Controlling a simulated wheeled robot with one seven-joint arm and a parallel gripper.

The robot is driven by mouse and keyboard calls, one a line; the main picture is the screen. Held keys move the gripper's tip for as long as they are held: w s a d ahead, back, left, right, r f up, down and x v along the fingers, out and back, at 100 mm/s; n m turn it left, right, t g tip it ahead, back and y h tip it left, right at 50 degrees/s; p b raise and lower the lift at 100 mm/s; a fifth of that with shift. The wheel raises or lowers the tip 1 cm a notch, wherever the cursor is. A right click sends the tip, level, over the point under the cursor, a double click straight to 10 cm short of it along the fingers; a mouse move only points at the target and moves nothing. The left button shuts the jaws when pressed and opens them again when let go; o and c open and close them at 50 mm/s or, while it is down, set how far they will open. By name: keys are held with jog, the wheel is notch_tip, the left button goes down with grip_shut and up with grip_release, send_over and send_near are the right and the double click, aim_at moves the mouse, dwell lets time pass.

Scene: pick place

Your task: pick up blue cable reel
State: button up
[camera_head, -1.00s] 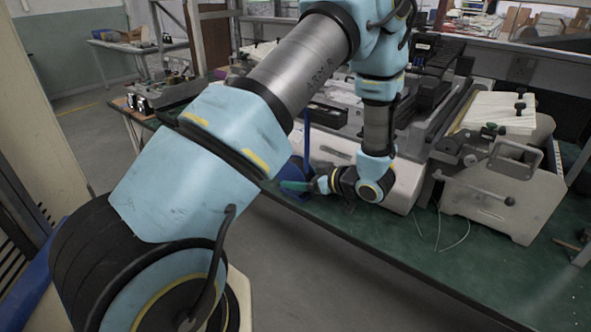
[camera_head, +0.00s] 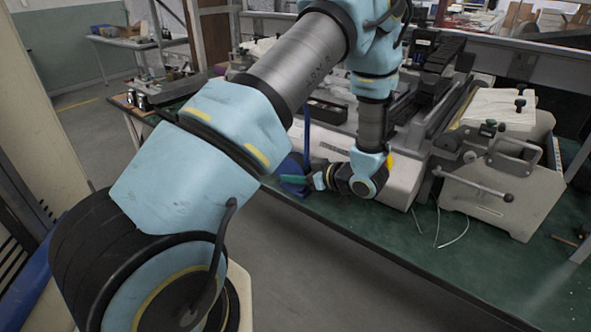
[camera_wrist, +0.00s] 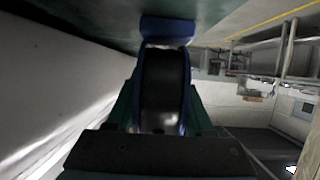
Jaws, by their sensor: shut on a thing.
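The blue cable reel (camera_head: 289,165) is at the left front part of the green bench in the head view, partly hidden behind my arm and my gripper. My gripper (camera_head: 294,180) reaches it from the right, with its green fingers shut on it. In the wrist view the reel (camera_wrist: 167,30) shows blue edges and a dark middle, between the two fingers of my gripper (camera_wrist: 163,108). I cannot tell whether the reel touches the bench top.
A blue upright strip (camera_head: 307,130) stands just behind the reel. A large pale machine (camera_head: 385,178) is behind my wrist, and another pale machine with handles (camera_head: 505,190) stands to the right. The green bench top (camera_head: 480,245) is mostly clear at the front.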

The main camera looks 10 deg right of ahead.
grip_shut()
jog(key=shift+r, duration=0.2)
dwell(0.3)
